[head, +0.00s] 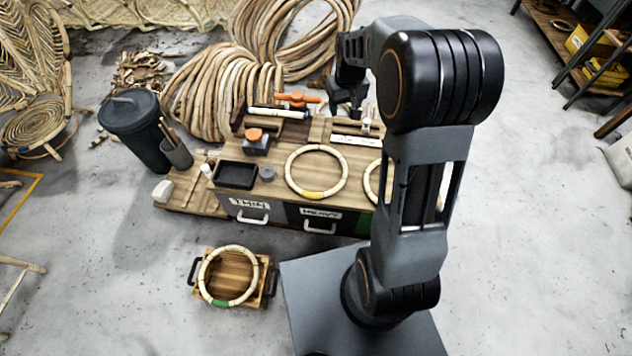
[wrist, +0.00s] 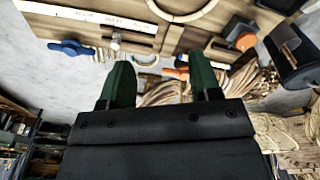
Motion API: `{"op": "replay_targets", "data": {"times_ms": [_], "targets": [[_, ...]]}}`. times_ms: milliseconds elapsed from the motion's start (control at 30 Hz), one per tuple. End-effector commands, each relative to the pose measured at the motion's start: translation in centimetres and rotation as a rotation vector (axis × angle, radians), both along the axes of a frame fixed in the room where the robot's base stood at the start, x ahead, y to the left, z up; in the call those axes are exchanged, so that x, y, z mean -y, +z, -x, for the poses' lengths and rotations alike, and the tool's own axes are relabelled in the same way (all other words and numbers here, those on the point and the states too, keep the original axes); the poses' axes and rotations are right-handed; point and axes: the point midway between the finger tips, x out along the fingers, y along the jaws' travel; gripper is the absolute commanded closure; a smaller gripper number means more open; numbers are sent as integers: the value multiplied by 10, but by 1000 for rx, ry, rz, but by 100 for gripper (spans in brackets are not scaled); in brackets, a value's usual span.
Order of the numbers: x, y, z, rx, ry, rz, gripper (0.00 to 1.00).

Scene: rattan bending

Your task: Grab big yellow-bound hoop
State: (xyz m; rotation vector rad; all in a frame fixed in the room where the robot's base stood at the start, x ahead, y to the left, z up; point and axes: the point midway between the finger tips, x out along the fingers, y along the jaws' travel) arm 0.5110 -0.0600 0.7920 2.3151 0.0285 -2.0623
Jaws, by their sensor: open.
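The big yellow-bound hoop (head: 312,194) is a pale rattan ring with a yellow band on its near side. It lies flat on the wooden bench top, left of a second hoop (head: 368,183) that my arm partly hides. In the wrist view, part of a pale ring (wrist: 181,20), probably this hoop, shows at the top edge without its band. My gripper (head: 346,103) is above the back of the bench, beyond the hoop and apart from it. Its two green fingers (wrist: 160,78) are spread with nothing between them.
A green-bound hoop (head: 220,302) lies on a wooden crate on the floor. A black tray (head: 235,175), an orange-topped block (head: 255,141), a white ruler (head: 354,141) and an orange clamp (head: 296,99) are on the bench. Rattan coils (head: 205,90) stand behind it.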

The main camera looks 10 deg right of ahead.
Motion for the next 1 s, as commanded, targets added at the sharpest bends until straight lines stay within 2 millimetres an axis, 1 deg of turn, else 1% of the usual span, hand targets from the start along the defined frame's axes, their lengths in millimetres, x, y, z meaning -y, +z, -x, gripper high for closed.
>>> {"op": "replay_targets", "data": {"times_ms": [33, 67, 100, 200, 300, 400, 500, 700, 900, 1000], "targets": [[9, -52, -16, -25, -1, -2, 43], [13, -69, -24, -35, 1, -2, 43], [19, -91, -34, -46, 4, -3, 43], [30, -142, -52, -73, 11, -6, 43], [39, -182, -64, -93, 15, -8, 43], [45, -208, -72, -105, 20, -10, 43], [48, -228, -75, -113, 23, -12, 43], [49, -267, -76, -119, 25, -13, 43], [49, -298, -76, -118, 25, -12, 43], [49, -308, -77, -117, 26, -12, 43]]}}
